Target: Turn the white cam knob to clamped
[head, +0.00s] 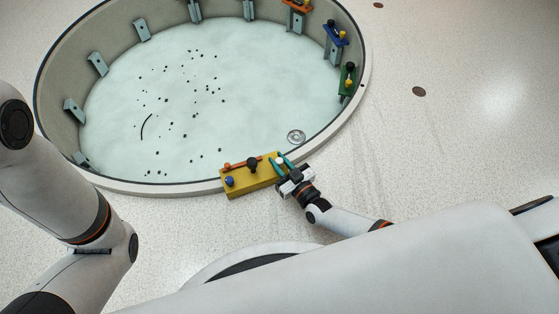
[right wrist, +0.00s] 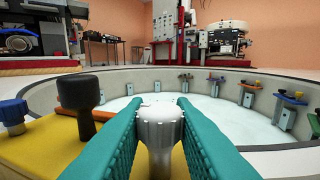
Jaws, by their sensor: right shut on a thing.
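The white cam knob (right wrist: 160,124) is a ribbed, pale cylinder on a narrower stem. It stands upright at the right end of a yellow block (head: 262,182) on the near rim of the round basin. In the head view the knob (head: 280,160) is small and partly covered. My right gripper (right wrist: 160,108) has its two teal fingers shut on the knob, one on each side. It also shows in the head view (head: 282,161). No mark telling the knob's turn angle is readable. My left arm shows at the left, but its gripper is outside the picture.
The yellow block also carries a black knob (right wrist: 82,100), a blue knob (right wrist: 14,115) and an orange bar (head: 240,165), all left of the white knob. Brackets line the basin wall (head: 60,60), some with coloured blocks. A round metal piece (head: 296,137) lies inside nearby.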

